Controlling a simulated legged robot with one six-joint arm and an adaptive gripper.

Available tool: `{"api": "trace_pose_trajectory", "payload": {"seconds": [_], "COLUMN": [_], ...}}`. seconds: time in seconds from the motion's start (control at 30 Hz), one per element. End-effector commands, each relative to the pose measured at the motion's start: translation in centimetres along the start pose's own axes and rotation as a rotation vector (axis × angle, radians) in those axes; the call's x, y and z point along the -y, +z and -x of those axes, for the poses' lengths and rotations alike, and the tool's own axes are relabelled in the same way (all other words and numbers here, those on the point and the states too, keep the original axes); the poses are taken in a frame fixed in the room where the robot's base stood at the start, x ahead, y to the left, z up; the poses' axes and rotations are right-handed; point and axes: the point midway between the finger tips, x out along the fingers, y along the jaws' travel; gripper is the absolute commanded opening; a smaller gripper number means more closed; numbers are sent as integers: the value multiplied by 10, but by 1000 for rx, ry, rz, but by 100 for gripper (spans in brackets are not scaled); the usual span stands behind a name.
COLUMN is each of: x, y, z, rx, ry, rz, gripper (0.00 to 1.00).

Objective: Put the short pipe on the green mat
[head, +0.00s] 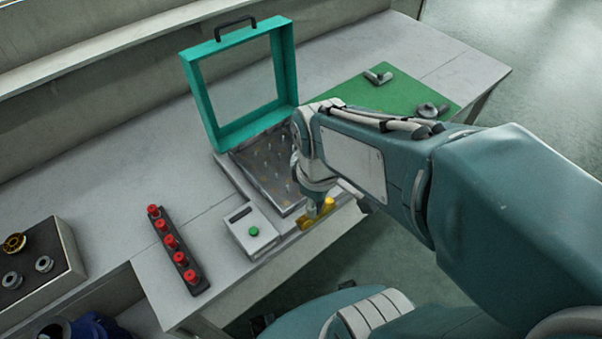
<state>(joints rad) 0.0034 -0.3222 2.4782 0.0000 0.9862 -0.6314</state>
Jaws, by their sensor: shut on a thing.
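My gripper (318,206) points down at the front edge of the bench and is mostly hidden by my own wrist. It is shut on a yellow, brass-like piece (316,216), which looks like the short pipe. Only part of this piece shows, and I cannot tell whether it touches the surface below. The green mat (350,93) lies at the back right of the bench, partly hidden by my arm. A grey pipe fitting (378,77) and a round grey flanged part (431,110) lie on it.
A teal-framed case (192,92) with an open lid and a pegged metal plate (262,160) stands left of my arm. A control box with a green button (253,231), a row of red-capped parts (172,245) and a dark tray of rings (62,262) stand farther left.

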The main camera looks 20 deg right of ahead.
Motion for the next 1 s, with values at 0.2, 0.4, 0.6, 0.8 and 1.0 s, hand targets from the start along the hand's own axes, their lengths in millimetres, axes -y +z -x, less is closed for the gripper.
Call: {"api": "trace_pose_trajectory", "payload": {"seconds": [0.2,0.4,0.6,0.8,1.0], "x": [6,6,6,6,6], "y": [8,8,8,8,8], "z": [7,18,28,38,48], "rx": [-2,-1,-2,-2,-2], "ry": [1,1,2,2,2], "rz": [0,0,0,0,0], "gripper": [0,0,0,0,0]}}
